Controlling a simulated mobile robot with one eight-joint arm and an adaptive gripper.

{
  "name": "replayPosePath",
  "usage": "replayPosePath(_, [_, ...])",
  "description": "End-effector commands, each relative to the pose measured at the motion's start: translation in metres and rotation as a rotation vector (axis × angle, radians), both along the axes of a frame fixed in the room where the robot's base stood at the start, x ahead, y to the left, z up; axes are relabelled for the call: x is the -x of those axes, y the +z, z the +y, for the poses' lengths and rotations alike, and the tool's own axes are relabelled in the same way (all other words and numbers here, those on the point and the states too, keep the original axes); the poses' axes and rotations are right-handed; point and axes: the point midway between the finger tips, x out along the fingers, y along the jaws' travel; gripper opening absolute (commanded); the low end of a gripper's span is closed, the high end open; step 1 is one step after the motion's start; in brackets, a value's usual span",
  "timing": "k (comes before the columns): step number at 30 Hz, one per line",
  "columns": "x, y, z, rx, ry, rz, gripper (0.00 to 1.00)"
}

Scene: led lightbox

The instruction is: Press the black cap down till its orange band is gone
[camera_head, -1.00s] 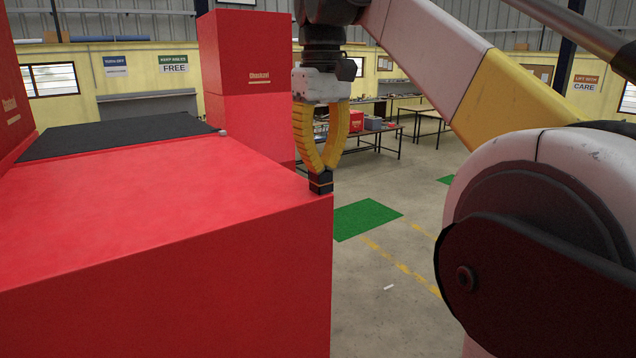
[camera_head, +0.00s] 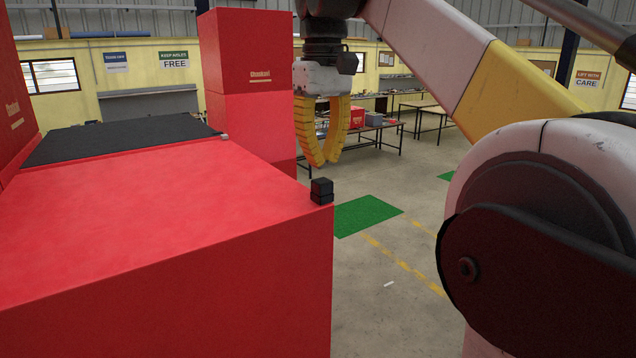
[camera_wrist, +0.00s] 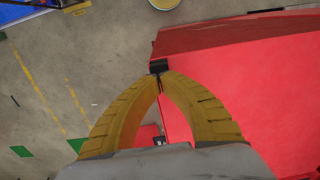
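The black cap (camera_head: 321,186) is a small dark block at the near right corner of the red box top (camera_head: 170,215). It sits low on a dark base, with only a thin seam between; I see no orange band on the sides that show. In the wrist view the cap (camera_wrist: 159,65) shows just beyond the fingertips. My gripper (camera_head: 318,164) has yellow ribbed fingers pointing down, their tips together and empty. It hangs above the cap with a small gap. In the wrist view the tips (camera_wrist: 160,77) also meet.
A black mat (camera_head: 115,138) lies on the red box's far part, with a small pale knob (camera_head: 224,136) at its corner. A tall red cabinet (camera_head: 247,80) stands behind. Right of the box is open floor with a green patch (camera_head: 365,215).

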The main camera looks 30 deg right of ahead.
Motion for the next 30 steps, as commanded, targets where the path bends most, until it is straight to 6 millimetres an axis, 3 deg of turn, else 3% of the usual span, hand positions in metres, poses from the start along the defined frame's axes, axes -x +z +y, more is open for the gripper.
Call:
replayPosePath(8, [0.0, 0.001, 0.0, 0.0, 0.0, 0.0, 0.0])
replayPosePath(20, [0.0, 0.04, 0.0, 0.0, 0.0, 0.0, 0.0])
replayPosePath(30, [0.0, 0.038, 0.0, 0.0, 0.0, 0.0, 0.0])
